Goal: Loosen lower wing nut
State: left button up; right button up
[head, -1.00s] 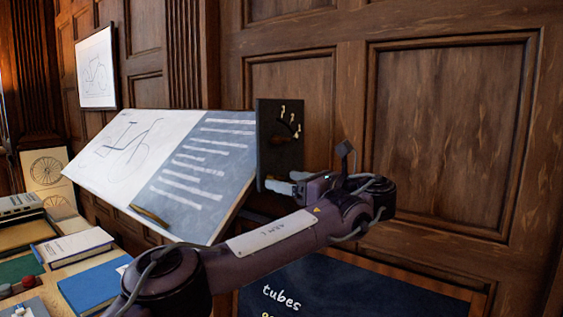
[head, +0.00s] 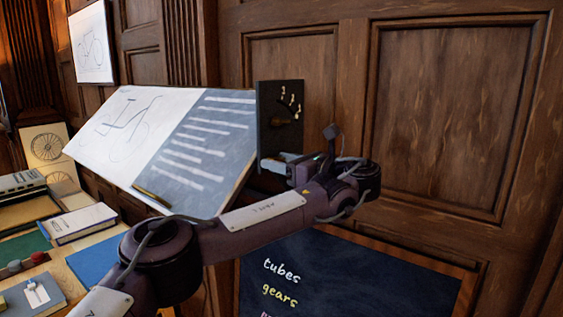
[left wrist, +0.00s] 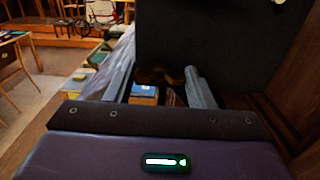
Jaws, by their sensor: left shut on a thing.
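A black plate (head: 294,97) stands upright at the right edge of the tilted drafting board (head: 196,140). It carries pale marks and a brown wing nut (head: 283,122) at mid-height. My left gripper (head: 272,163) is at the plate's lower end, its fingers pointing left across it. In the left wrist view, the fingers (left wrist: 160,73) are shut on a small brown, blurred thing (left wrist: 152,75), which fits the lower wing nut. In the head view the gripper hides that nut, so its turn cannot be told. My right gripper is not in view.
A wood-panelled wall (head: 450,120) stands close behind the plate. A framed chalkboard (head: 340,275) reading "tubes" and "gears" is below my left arm. A desk with books (head: 78,222) is at the left. A pencil-like stick (head: 152,197) lies on the board's lower edge.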

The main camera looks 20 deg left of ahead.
pick_arm(q)
jog(key=shift+f+n+b, duration=0.15)
jog(key=shift+n+b, duration=0.35)
jog(key=shift+b, duration=0.4)
jog(key=shift+c, duration=0.3)
jog(key=shift+n+b, duration=3)
jog(key=shift+b, duration=0.2)
jog(key=shift+r, duration=0.2)
jog(key=o, duration=1)
